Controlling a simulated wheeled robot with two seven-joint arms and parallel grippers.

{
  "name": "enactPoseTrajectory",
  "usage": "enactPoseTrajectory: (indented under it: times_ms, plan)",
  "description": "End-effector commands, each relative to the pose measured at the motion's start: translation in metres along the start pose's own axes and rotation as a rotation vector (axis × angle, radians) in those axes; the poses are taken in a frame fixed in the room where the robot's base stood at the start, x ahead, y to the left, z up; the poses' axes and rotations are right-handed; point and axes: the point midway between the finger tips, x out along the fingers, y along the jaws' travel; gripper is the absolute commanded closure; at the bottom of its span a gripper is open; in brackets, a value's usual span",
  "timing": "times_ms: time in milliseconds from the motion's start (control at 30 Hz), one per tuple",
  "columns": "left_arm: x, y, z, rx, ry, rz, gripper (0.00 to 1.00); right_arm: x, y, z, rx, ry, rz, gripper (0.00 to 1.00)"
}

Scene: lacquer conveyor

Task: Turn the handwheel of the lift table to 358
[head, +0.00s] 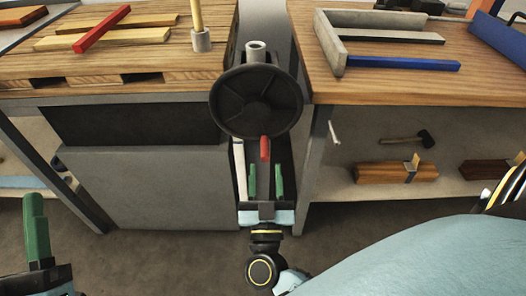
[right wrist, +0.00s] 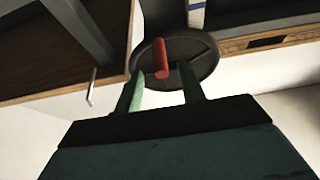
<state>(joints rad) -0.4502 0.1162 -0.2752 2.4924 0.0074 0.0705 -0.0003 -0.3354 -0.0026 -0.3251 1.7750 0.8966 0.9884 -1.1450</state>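The black handwheel (head: 256,100) with a red handle (head: 265,148) stands between the two benches in the head view. The handle is at the wheel's near side. My right gripper (head: 265,181) is open just below and in front of the handle, with its green fingers apart. In the right wrist view the wheel (right wrist: 206,60) and red handle (right wrist: 176,57) lie beyond the fingertips (right wrist: 164,80); whether they touch is not clear. My left gripper (head: 37,215) is at the lower left, only partly in view. No dial or number can be read.
The left wooden bench (head: 120,62) holds boards and a red bar (head: 101,29). The right bench (head: 400,88) holds a grey frame and a blue bar (head: 400,63). Its lower shelf holds a mallet (head: 412,140) and wood blocks. The gap between benches is narrow.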

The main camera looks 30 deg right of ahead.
Motion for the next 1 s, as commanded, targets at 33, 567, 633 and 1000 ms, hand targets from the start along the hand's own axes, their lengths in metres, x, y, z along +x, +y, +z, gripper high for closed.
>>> enactPoseTrajectory:
  times_ms: [33, 567, 633, 1000]
  plan:
    - [-0.002, 0.0, 0.0, 0.0, 0.029, 0.001, 0.5, 0.011, 0.0, 0.0, 0.003, 0.007, 0.001, 0.6]
    - [-0.006, 0.001, -0.019, 0.001, 0.201, 0.004, 0.5, 0.064, 0.0, 0.0, 0.0, 0.001, -0.001, 0.6]
    - [-0.006, 0.001, -0.019, 0.001, 0.201, 0.004, 0.5, 0.064, 0.0, 0.0, 0.0, 0.001, -0.001, 0.6]
    - [-0.006, 0.001, -0.019, 0.001, 0.2, 0.004, 0.5, 0.063, 0.0, 0.0, 0.0, 0.0, -0.001, 0.94]
